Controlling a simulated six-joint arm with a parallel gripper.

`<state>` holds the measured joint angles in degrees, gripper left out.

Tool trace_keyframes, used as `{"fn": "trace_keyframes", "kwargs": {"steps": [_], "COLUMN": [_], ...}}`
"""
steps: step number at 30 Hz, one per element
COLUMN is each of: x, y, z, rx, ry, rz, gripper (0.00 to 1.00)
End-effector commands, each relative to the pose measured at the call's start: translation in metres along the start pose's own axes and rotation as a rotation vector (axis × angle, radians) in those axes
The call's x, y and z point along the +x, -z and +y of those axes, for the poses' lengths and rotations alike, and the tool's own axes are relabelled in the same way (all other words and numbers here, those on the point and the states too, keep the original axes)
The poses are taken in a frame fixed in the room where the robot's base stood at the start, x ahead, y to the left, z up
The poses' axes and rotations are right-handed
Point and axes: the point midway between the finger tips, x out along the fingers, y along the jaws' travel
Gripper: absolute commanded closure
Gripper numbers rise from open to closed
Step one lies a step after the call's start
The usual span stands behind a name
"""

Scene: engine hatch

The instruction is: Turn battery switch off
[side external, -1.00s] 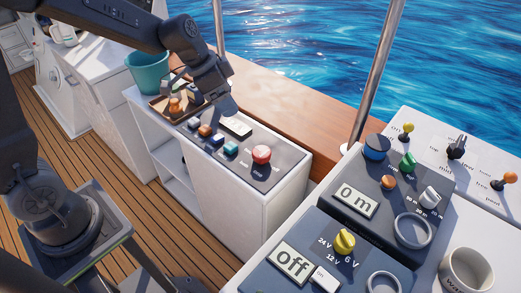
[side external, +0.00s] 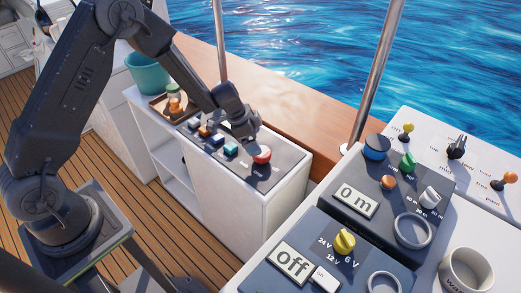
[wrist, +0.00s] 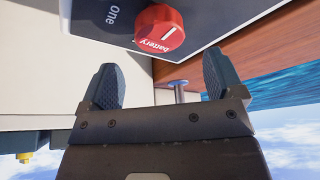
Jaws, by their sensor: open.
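The battery switch is a round red knob (side external: 262,154) at the right end of the dark panel (side external: 273,174) on the white cabinet. In the wrist view the red knob (wrist: 160,27) bears the word "battery" and a white line, with "One" printed beside it. My gripper (wrist: 161,85) is open and empty, its two dark fingers spread below the knob in the picture and apart from it. In the side view my gripper (side external: 250,133) is just behind the knob, its fingertips too small to make out.
Several coloured buttons, including a teal one (side external: 231,149), sit left of the knob. A brown tray (side external: 158,104) and a teal bucket (side external: 148,72) stand farther left. A wooden ledge (side external: 285,118) runs behind the cabinet. Near consoles with knobs (side external: 344,241) fill the right.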

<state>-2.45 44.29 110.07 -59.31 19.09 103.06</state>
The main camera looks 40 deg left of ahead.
Motion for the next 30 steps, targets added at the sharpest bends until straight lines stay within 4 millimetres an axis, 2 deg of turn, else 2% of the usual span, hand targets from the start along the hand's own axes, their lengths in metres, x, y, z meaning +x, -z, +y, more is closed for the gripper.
{"fn": "trace_keyframes", "kwargs": {"steps": [3,9,21,23,30], "x": [0.024,0.048,0.056,0.056,0.056], "y": [0.0,0.0,0.0,0.0,0.0], "z": [0.001,0.001,0.0,0.0,0.0], "rx": [0.001,0.001,0.0,0.0,0.0], "ry": [-0.003,-0.002,0.0,0.0,0.0], "rz": [-0.002,0.0,0.001,0.001,0.0], "gripper": [0.13,0.13,0.13,0.17,0.4]}}
